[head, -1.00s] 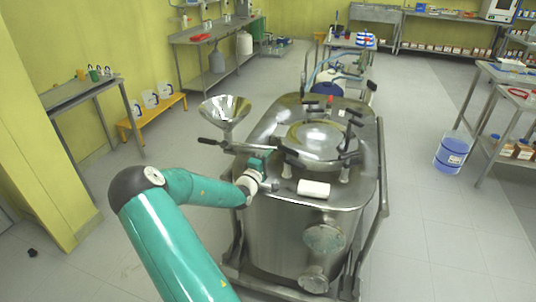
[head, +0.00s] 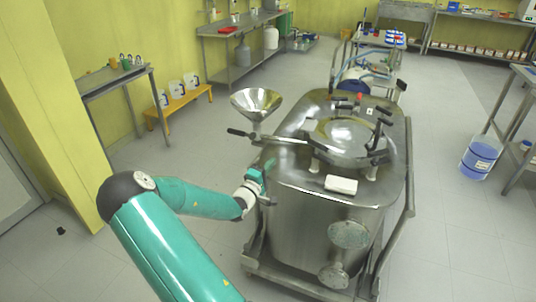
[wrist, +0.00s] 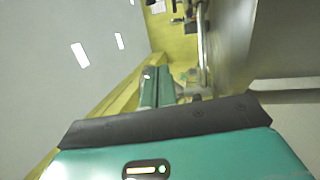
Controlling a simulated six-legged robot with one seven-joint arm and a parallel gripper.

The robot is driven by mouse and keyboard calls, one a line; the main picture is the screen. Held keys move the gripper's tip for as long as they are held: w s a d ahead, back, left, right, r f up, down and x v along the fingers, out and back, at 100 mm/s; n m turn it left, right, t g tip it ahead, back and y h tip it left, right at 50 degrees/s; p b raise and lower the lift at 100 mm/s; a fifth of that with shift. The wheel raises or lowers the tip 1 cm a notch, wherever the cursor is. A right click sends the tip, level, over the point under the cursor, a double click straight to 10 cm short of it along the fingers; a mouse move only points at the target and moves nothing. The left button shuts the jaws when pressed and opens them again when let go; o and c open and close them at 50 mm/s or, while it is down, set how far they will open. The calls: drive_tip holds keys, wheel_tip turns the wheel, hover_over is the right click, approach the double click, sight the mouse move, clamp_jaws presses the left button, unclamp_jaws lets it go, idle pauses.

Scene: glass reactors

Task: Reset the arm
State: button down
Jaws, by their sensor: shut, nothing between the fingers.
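My teal arm bends at a black elbow joint and reaches right to the steel reactor (head: 320,215). My gripper (head: 258,178) is small in the head view, at the reactor's upper left edge, below the funnel. It is shut and holds nothing. I cannot tell whether it touches the reactor. In the wrist view, the teal casing and a dark bar fill the bottom, and the fingertips are not clear.
A steel funnel (head: 256,101) and a long-handled lid clamp (head: 265,138) stand close above my gripper. A white block (head: 341,185) lies on the reactor top. A bench (head: 97,82) and yellow stand (head: 184,99) are at the left wall. The floor between them and the reactor is clear.

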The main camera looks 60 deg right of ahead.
drive_tip(key=shift+a, duration=0.15)
drive_tip(key=w+a+m+t+y, duration=0.3)
drive_tip(key=w+a+t+y, duration=0.2)
drive_tip(key=w+a+y, duration=0.55)
drive_tip(key=w+a+r+t+y, duration=0.2)
drive_tip(key=a+r+y, duration=0.15)
drive_tip(key=a, duration=0.75)
drive_tip(key=w+a+r+t+y, duration=0.15)
drive_tip(key=a+r, duration=0.25)
drive_tip(key=a, duration=0.6)
drive_tip(key=s+a+r+n+y, duration=0.1)
drive_tip(key=s+a+r+y, duration=0.2)
drive_tip(key=a, duration=0.4)
drive_tip(key=s+a+r+n+y, duration=0.1)
drive_tip(key=s+a+r+y, duration=0.1)
drive_tip(key=s+a+r, duration=0.3)
drive_tip(key=s+a+r+g, duration=0.1)
drive_tip(key=s+a, duration=0.3)
drive_tip(key=s, duration=0.3)
drive_tip(key=s+a+r+n+g, duration=0.1)
drive_tip(key=s+a+r+g, duration=0.1)
drive_tip(key=s+a, duration=0.2)
drive_tip(key=s, duration=0.3)
drive_tip(key=shift+a, duration=0.3)
